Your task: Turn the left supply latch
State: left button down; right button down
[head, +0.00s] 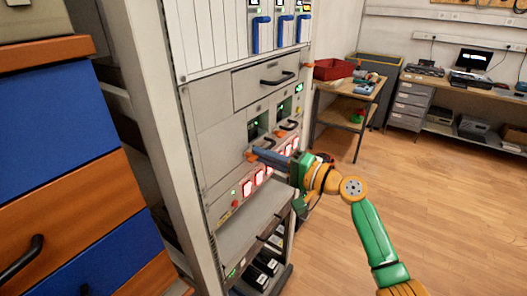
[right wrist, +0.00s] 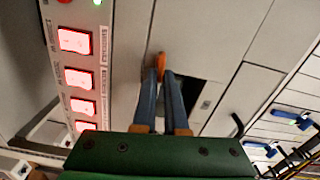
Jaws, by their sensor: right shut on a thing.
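The left supply latch, a small orange piece (head: 251,157), is on the grey front of the rack. It also shows in the right wrist view (right wrist: 160,61), between the tips of two blue-grey fingers. My right gripper (head: 257,154), seen also from the wrist (right wrist: 160,76), is shut on this latch. The fingers hide part of it, so its exact angle is hard to tell. Another orange latch (head: 281,133) sits farther right on the same row, beside a dark handle. My left gripper is not in view.
Red lit switches (head: 247,188) line the strip below the latch. A drawer with a black handle (head: 276,80) is above, and a grey shelf (head: 240,222) juts out below. A blue and orange cabinet (head: 60,140) stands at left. Open wooden floor (head: 450,200) lies right.

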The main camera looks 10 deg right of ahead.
jog(key=shift+m, duration=0.7)
jog(key=shift+f+p, duration=0.1)
jog(key=shift+p, duration=0.2)
jog(key=c, duration=1)
grip_release()
jog(key=shift+o, duration=0.2)
jog(key=b+v, duration=0.2)
jog(key=v, duration=0.5)
jog(key=shift+b, duration=0.35)
